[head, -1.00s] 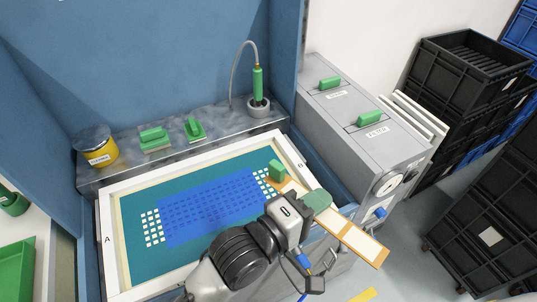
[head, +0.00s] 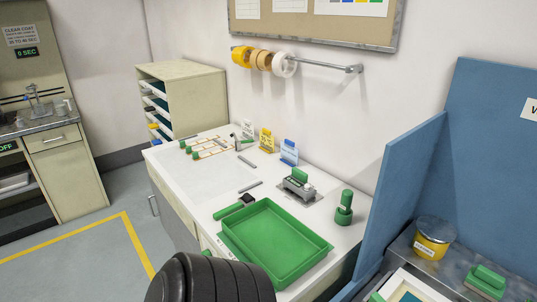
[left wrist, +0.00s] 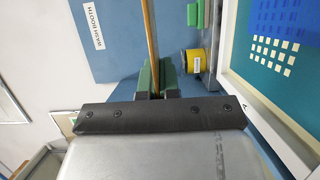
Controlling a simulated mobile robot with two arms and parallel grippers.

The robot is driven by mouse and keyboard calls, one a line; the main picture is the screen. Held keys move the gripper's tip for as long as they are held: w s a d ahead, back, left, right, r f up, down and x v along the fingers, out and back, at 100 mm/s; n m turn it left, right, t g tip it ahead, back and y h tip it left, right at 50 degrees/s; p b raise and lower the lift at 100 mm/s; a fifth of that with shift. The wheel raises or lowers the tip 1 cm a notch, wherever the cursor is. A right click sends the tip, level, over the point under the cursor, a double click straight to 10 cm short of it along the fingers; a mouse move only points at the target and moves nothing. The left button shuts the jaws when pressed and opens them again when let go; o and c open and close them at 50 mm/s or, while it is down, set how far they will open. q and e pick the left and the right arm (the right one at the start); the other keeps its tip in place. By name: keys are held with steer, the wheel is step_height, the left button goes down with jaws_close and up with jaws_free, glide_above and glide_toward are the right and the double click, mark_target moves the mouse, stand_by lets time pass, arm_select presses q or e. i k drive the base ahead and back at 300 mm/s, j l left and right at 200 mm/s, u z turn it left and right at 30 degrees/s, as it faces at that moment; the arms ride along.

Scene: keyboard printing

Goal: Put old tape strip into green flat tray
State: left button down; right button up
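My left gripper (left wrist: 155,80) shows in the left wrist view, its green fingers closed on a thin orange-brown strip seen nearly edge-on, the old tape strip (left wrist: 152,35). The strip sticks out beyond the fingertips, away from the wrist. The green flat tray (head: 275,243) lies on the white counter in the head view, at lower centre, and looks empty. Only a black part of my arm shows at the bottom of the head view, in front of the tray; the gripper and strip are outside that view. My right gripper is in neither view.
Behind the tray are a grey device (head: 299,188) and a green bottle (head: 344,207). A black-and-green tool (head: 234,207) lies by its left corner. A blue partition (head: 402,190) stands right of the counter. The printing screen (left wrist: 262,95) and yellow can (left wrist: 193,62) are beside my left gripper.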

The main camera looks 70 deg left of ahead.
mark_target(246, 218)
steer(key=k+j, duration=0.1)
steer(key=j, duration=0.35)
steer(key=j+z, duration=0.1)
steer(key=j, duration=0.4)
steer(key=k+j, duration=0.15)
steer(key=j, duration=0.3)
steer(key=k+j+z, duration=0.1)
steer(key=j, duration=0.4)
steer(key=k+j, duration=0.1)
steer(key=j, duration=0.35)
steer(key=k+j+z, duration=0.15)
steer(key=j, duration=0.3)
steer(key=k+j, duration=0.1)
steer(key=j, duration=0.35)
steer(key=k+j+z, duration=0.1)
steer(key=j, duration=0.35)
